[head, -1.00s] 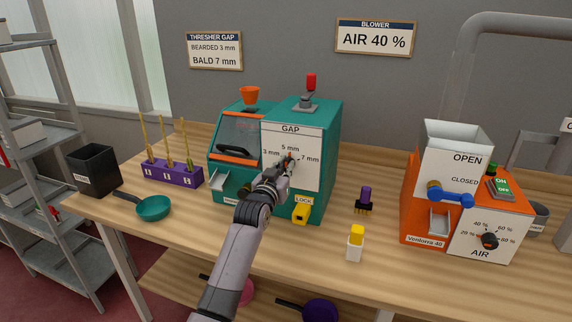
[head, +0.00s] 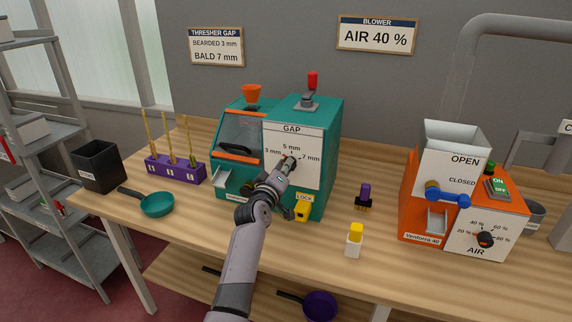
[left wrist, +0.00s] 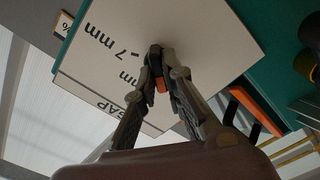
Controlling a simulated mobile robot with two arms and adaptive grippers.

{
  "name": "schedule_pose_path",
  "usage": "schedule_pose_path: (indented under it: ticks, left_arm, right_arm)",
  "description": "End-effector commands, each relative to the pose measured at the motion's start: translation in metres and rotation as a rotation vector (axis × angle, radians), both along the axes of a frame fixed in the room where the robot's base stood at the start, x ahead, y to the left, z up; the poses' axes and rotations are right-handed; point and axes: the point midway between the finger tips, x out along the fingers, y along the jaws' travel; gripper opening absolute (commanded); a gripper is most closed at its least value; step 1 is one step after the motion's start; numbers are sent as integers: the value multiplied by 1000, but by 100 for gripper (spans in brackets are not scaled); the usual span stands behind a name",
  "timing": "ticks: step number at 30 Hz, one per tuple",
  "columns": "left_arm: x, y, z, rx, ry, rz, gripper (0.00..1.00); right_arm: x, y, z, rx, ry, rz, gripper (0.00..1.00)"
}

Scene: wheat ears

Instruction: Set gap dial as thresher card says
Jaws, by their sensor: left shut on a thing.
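The teal thresher (head: 329,135) stands on the bench with a white GAP panel (head: 309,179) marked 3 mm, 5 mm and 7 mm. My left gripper (head: 289,163) is at the middle of this panel, shut on the gap dial. In the left wrist view the dial, dark with an orange part (left wrist: 160,85), sits between the fingertips (left wrist: 161,64). The fingers cover much of it, and I cannot tell which mark it points to. The thresher card (head: 216,47) on the wall reads bearded 3 mm, bald 7 mm. My right gripper is not in view.
A yellow LOCK part (head: 303,209) sits low on the thresher. A purple rack (head: 175,171) holds wheat ears to the left, with a green pan (head: 157,205) in front. A purple brush (head: 364,197), a yellow-capped item (head: 355,240) and the orange blower (head: 420,200) stand to the right.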

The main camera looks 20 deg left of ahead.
Motion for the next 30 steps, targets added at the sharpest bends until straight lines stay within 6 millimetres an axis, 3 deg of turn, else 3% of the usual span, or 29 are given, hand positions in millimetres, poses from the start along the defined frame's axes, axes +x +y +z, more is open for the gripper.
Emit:
schedule_pose_path:
  ticks: [12, 28, 29, 30]
  left_arm:
    - [0, -1, -3, -184, 12, -2, 0]
    - [0, -1, -4, -209, 13, -2, 0]
    - [0, -1, -4, -208, 13, -2, 11]
    - [0, -1, -4, -208, 13, -2, 13]
  right_arm:
    - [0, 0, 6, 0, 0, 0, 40]
    - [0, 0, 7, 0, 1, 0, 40]
    - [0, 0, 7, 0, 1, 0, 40]
    - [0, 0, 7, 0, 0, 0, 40]
